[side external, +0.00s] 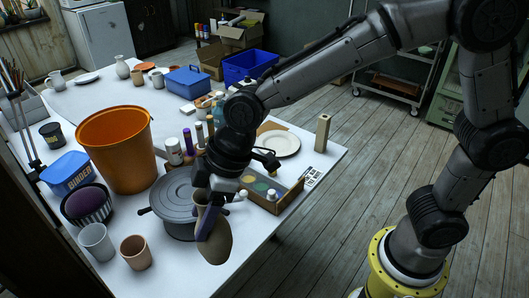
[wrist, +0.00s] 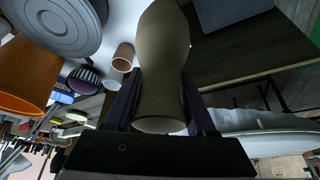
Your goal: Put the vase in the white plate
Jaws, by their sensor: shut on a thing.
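A tan-brown vase (side external: 214,243) hangs in my gripper (side external: 213,205), over the front edge of the table beside the grey lidded pot. The wrist view shows the vase (wrist: 162,50) between the two fingers of my gripper (wrist: 160,100), which are shut on its narrower part. The fingers hide part of its sides. A white plate (side external: 285,146) lies flat on the table at the right, behind the open box. Part of the plate is hidden by my arm. The vase is well apart from the plate. Another white plate (side external: 86,77) lies at the far left.
A grey lidded pot (side external: 172,190) stands left of the vase. An open box (side external: 283,203) of paints lies between the vase and the right plate. A tall beige block (side external: 322,133) stands right of that plate. An orange bucket (side external: 118,150) and several bottles stand further left.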

